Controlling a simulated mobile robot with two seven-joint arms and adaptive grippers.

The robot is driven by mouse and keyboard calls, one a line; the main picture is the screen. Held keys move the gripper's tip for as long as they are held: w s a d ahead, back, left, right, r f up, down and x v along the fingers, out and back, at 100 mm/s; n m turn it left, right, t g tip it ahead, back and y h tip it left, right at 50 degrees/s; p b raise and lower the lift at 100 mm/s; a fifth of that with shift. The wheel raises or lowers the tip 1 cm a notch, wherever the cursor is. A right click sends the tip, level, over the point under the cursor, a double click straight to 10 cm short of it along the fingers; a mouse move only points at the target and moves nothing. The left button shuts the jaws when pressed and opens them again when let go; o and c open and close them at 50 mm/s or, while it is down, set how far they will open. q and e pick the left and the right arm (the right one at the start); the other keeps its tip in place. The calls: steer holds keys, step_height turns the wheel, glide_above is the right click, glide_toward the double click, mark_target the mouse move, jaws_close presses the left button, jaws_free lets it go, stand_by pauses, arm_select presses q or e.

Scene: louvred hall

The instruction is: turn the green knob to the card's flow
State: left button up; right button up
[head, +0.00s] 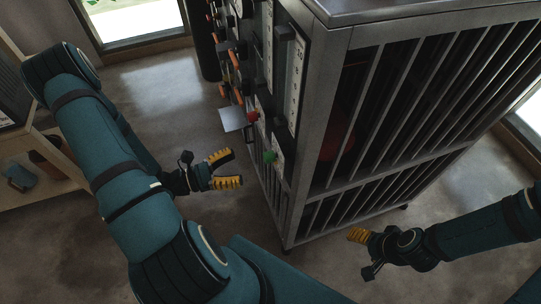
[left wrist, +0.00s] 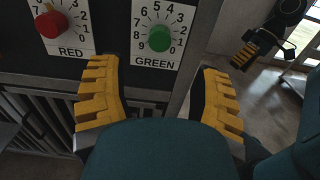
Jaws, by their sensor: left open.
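The green knob (head: 270,157) sits low on the front panel of a grey metal cabinet. In the left wrist view the green knob (left wrist: 159,39) is on a white numbered dial plate labelled GREEN; I cannot tell which number it points to. My left gripper (head: 232,168) is open, left of the green knob and apart from it. Its two yellow fingers (left wrist: 157,68) show below the dial with nothing between them. My right gripper (head: 358,236) is right of the cabinet's near corner; its finger gap is unclear. A blank-looking pale card (head: 232,119) sticks out beside the panel; no writing is readable.
A red knob (head: 253,116) is just above the green one; its plate reads RED in the left wrist view (left wrist: 51,22). Orange-handled parts (head: 233,62) line the panel further up. Barred cabinet sides (head: 372,110) stand right. A shelf (head: 62,185) is at left, with clear floor between.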

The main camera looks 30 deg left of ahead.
mark_target(267, 158)
arm_select(q)
steer(key=x, duration=0.7)
steer(key=shift+w+d+b, duration=0.25)
steer(key=shift+w+b, duration=0.05)
steer(key=shift+b, duration=0.15)
steer(key=shift+w+d, duration=0.1)
steer(key=shift+x, duration=0.75)
